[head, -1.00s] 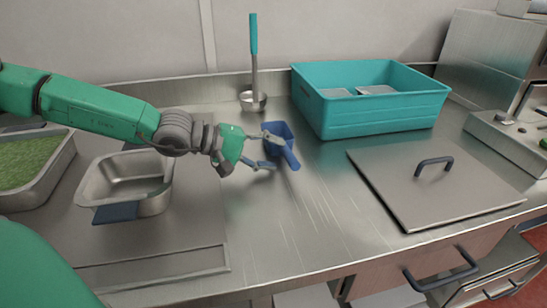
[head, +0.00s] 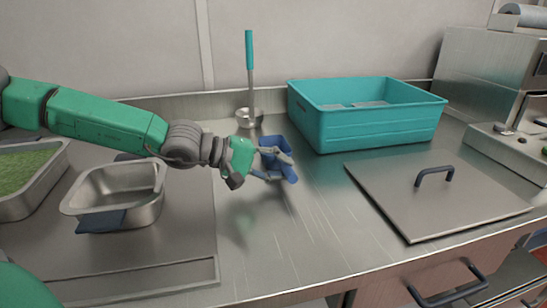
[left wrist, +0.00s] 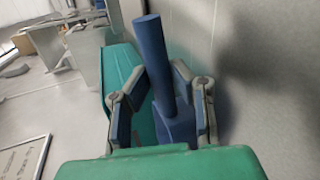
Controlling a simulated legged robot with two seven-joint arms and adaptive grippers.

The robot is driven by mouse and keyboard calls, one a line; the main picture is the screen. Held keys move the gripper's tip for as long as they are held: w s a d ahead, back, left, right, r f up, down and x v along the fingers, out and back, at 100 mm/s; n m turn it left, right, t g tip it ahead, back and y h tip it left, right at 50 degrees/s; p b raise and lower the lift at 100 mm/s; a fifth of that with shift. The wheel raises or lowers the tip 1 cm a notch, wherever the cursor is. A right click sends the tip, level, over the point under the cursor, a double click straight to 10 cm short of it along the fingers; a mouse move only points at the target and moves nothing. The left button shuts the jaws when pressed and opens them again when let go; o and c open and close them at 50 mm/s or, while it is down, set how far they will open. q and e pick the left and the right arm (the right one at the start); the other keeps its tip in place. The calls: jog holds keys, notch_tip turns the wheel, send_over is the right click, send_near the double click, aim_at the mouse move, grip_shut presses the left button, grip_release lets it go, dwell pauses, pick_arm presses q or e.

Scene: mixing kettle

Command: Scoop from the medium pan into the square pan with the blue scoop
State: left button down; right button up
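The blue scoop (head: 292,172) stands on the counter between the fingers of my left gripper (head: 279,168). The left wrist view shows its handle (left wrist: 153,50) between the two fingers, with a gap on the left side, so the gripper looks open around it. The fingers hide part of the scoop in the head view. A steel pan with green contents, apparently the medium pan (head: 45,188), is cut off at the left edge. An empty steel pan, apparently the square pan (head: 130,213), sits right of it. My right gripper is not in view.
A teal bin (head: 370,132) stands behind and right of the scoop. A ladle with a teal handle (head: 250,50) stands near the back wall. A flat steel lid (head: 430,200) lies at right. The counter in front of the scoop is clear.

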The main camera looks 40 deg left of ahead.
pick_arm(q)
jog(key=shift+d+r, duration=0.1)
jog(key=shift+d, duration=0.05)
jog(key=shift+r, duration=0.2)
notch_tip(320, 180, up, 5)
jog(key=p, duration=0.5)
jog(key=shift+r, duration=0.2)
